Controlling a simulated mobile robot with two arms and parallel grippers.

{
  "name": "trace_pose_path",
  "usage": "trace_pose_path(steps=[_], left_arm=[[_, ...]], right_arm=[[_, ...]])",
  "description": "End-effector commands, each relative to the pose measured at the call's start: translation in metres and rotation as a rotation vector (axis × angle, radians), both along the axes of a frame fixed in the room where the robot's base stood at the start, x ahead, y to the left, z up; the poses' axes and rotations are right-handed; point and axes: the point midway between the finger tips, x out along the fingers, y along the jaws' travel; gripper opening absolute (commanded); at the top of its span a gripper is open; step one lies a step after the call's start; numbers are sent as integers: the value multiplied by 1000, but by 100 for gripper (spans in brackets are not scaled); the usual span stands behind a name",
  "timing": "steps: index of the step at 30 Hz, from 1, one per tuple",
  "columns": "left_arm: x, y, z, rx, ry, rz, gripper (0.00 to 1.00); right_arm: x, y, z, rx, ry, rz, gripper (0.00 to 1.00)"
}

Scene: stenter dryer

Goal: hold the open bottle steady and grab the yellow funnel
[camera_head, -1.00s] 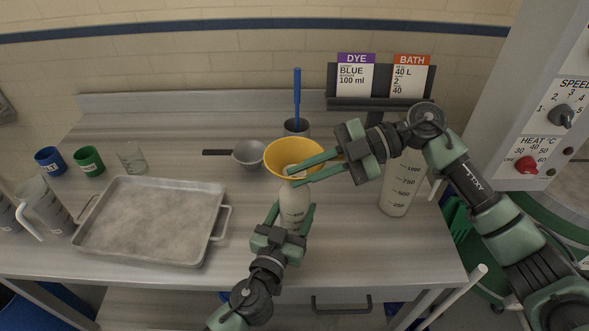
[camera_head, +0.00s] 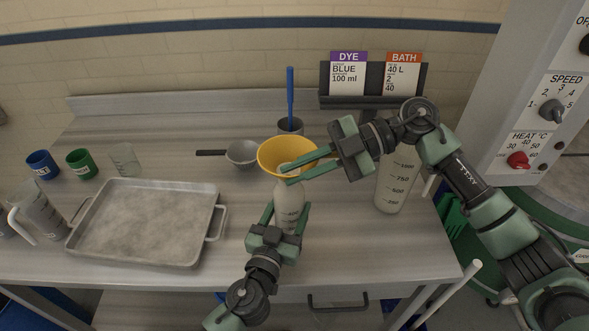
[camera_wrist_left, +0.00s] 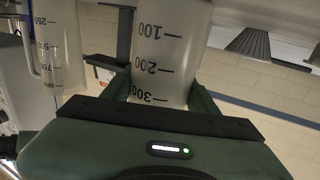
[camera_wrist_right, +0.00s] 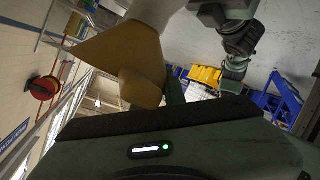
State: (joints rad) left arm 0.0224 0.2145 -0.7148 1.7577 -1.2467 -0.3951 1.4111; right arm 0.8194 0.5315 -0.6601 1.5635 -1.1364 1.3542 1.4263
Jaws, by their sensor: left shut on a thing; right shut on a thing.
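The yellow funnel (camera_head: 287,150) is at the middle of the table in the head view, wide side up. My right gripper (camera_head: 290,176) is shut on it from the right; it also fills part of the right wrist view (camera_wrist_right: 112,55). The white bottle (camera_head: 290,207) stands upright just in front of and below the funnel. My left gripper (camera_head: 287,210) is shut around the bottle body from the front; the bottle's scale marks (camera_wrist_left: 160,50) show between its fingers in the left wrist view. I cannot tell whether the funnel touches the bottle.
A large graduated bottle (camera_head: 396,185) stands close to the right arm. A metal tray (camera_head: 145,222), blue mug (camera_head: 41,164) and green mug (camera_head: 81,163) are at left. The front right table is clear.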

Motion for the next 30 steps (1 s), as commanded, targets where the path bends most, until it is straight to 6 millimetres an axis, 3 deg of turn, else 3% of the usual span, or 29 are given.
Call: trace_pose_path(steps=[13,18,26,27,29,30], left_arm=[[0,0,0,0,0,0,0],[0,0,0,0,0,0,0],[0,0,0,-1,0,0,0],[0,0,0,-1,0,0,70],[0,0,0,0,0,0,84],[0,0,0,0,0,0,84]], right_arm=[[1,0,82,1,-7,-1,0],[0,0,95,1,-3,0,0],[0,0,97,1,-2,0,0],[0,0,97,1,-2,0,0],[0,0,97,2,-2,-1,0],[0,0,97,2,-2,-1,0]])
